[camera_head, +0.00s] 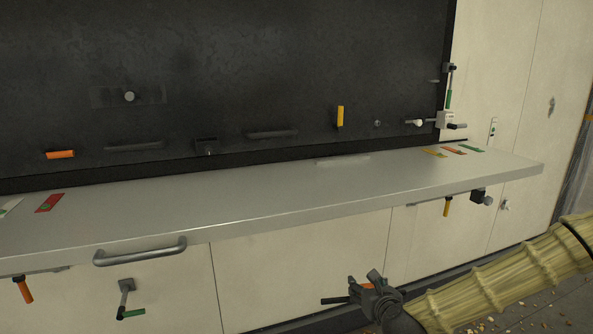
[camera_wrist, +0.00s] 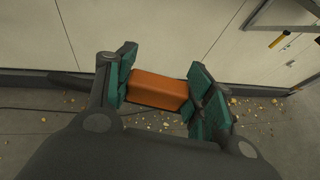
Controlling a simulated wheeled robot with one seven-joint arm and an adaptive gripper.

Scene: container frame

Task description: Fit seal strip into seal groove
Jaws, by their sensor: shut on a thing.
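My gripper (camera_head: 372,290) is low in front of the lower panels, below the shelf. In the wrist view its green-padded fingers (camera_wrist: 160,95) are shut on an orange block (camera_wrist: 158,90), which also shows partly in the head view (camera_head: 367,286). A dark bar (camera_wrist: 72,82) sticks out left of the fingers; I cannot tell whether it joins the block or whether the two are the seal strip. A thin pale strip-shaped patch (camera_head: 343,160) lies along the back of the shelf; I cannot tell whether it is the seal groove.
Orange, yellow and green handles stick out from the dark panel (camera_head: 230,75) and lower panels. Debris (camera_wrist: 255,110) litters the floor. The shelf's middle is clear.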

